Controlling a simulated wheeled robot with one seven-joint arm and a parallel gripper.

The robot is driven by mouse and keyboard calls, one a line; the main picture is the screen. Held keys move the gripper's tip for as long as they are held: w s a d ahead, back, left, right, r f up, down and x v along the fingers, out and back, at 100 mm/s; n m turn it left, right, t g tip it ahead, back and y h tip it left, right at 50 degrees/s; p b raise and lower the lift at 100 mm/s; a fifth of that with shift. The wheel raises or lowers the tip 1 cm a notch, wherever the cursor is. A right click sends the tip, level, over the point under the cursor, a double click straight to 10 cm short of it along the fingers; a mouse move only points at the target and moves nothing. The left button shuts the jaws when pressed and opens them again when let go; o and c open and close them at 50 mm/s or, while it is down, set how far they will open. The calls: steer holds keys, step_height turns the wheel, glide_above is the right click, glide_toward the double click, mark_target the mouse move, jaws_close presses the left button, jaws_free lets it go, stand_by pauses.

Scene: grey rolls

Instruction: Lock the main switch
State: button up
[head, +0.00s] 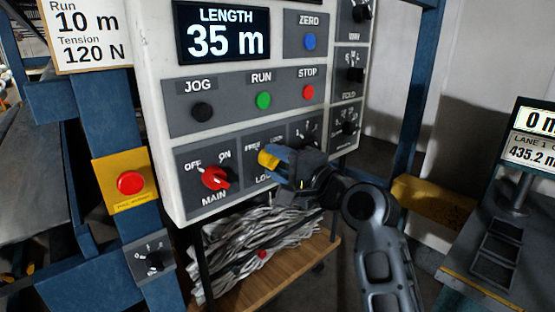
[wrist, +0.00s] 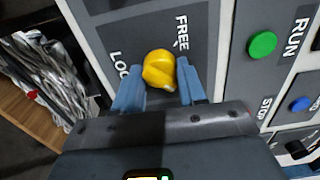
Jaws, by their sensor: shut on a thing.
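The red MAIN switch (head: 215,178) sits at the lower left of the white control panel, under OFF and ON labels; its exact setting is hard to tell. To its right is a yellow knob (head: 267,160) with FREE and a partly hidden LOCK label. My gripper (head: 275,162) reaches in from the right and covers part of it. In the wrist view the yellow knob (wrist: 158,68) lies between the two blue fingers of my gripper (wrist: 158,82), which are shut on it. A small pale mark shows on the knob's edge nearest the gripper.
Above are the black JOG button (head: 202,112), green RUN button (head: 264,100) and red STOP button (head: 308,92). A red stop button (head: 131,182) on a yellow plate is at left. Grey strips (head: 255,245) lie on a wooden shelf (head: 300,268) below the panel.

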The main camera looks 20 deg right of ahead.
steer(key=shift+f, duration=0.1)
steer(key=o, duration=1.1)
steer(key=shift+c, duration=0.2)
steer(key=b+v, duration=0.1)
steer(key=v, duration=0.6)
steer(key=shift+s+b, duration=0.3)
steer(key=shift+s, duration=0.05)
steer(key=shift+d, duration=0.1)
